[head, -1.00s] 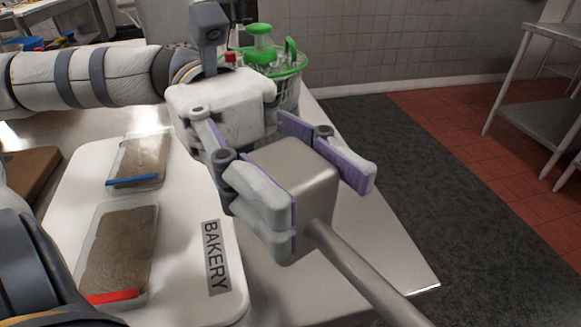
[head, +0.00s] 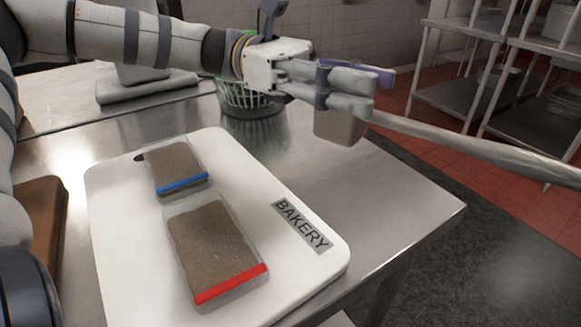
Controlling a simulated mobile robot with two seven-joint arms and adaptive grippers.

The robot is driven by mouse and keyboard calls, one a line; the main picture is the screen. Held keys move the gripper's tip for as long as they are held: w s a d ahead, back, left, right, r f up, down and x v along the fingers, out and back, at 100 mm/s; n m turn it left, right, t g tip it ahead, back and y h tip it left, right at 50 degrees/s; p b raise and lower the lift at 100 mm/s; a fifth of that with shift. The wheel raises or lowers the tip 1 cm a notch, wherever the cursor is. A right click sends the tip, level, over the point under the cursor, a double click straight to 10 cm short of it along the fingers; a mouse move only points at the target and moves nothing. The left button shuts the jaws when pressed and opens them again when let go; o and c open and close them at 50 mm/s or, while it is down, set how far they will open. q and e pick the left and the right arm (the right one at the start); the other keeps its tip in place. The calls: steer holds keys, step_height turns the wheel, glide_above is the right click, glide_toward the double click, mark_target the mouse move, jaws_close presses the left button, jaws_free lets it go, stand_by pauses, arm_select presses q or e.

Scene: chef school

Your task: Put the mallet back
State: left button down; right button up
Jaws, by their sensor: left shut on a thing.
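The mallet has a blocky grey metal head (head: 340,126) and a long grey handle (head: 460,146) that runs off to the right, slightly downward. My left gripper (head: 352,92) is shut on the mallet head, with its fingers covering the head's upper part. It holds the mallet in the air above the far right part of the steel table (head: 405,205). My right gripper is not in view.
A white board (head: 115,215) marked BAKERY lies on the table with two packets, one blue-edged (head: 176,166) and one red-edged (head: 213,245). A basket (head: 245,97) stands behind my gripper. A brown board (head: 45,215) is at left, and metal shelves (head: 455,95) stand at right.

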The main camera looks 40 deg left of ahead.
arm_select(q)
steer(key=shift+w+a+f+b, duration=0.8)
steer(key=shift+w+a+f, duration=0.5)
steer(key=shift+a+f, duration=0.8)
steer(key=shift+w+a+f+b, duration=0.85)
steer(key=shift+w+a+f, duration=0.45)
steer(key=shift+a+f, duration=0.8)
steer(key=shift+w+a+f+b, duration=0.8)
steer(key=shift+w+a+f, duration=0.7)
steer(key=shift+f, duration=0.9)
steer(key=c, duration=0.9)
jaws_free()
steer(key=shift+s+a, duration=0.2)
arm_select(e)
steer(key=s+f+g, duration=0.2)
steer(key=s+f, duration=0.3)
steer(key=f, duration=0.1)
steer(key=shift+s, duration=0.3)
